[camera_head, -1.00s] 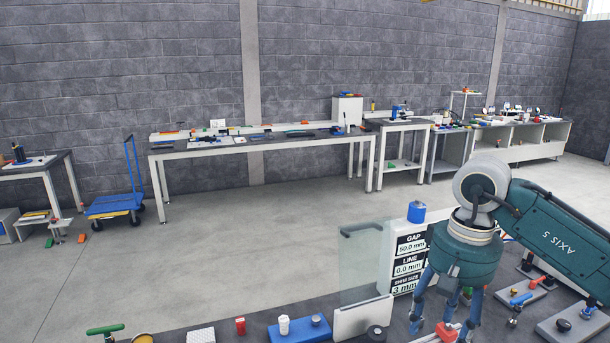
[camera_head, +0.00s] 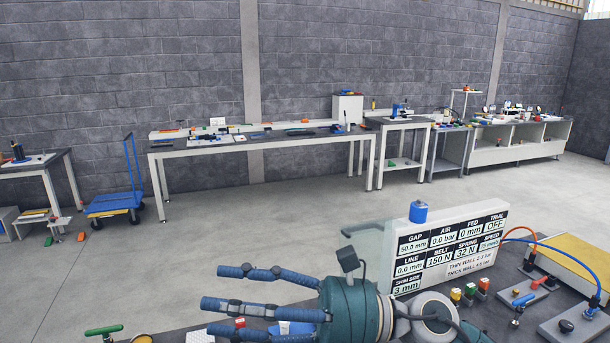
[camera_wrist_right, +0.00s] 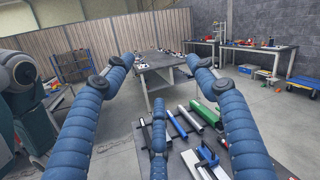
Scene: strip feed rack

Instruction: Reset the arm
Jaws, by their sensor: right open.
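My right gripper (camera_head: 213,301) is at the lower middle of the head view, its blue segmented fingers spread apart and pointing left. It is open and empty, held above the front bench. In the right wrist view its fingers (camera_wrist_right: 159,78) frame a clear gap with nothing between them. Its body and fingers hide part of the bench, including most of a blue block (camera_head: 303,328). My left gripper is in neither view.
A display panel (camera_head: 452,248) with a blue cap (camera_head: 418,211) stands just behind my right wrist. A green-handled part (camera_head: 104,330) is at front left. Open floor (camera_head: 230,230) separates this bench from the back tables.

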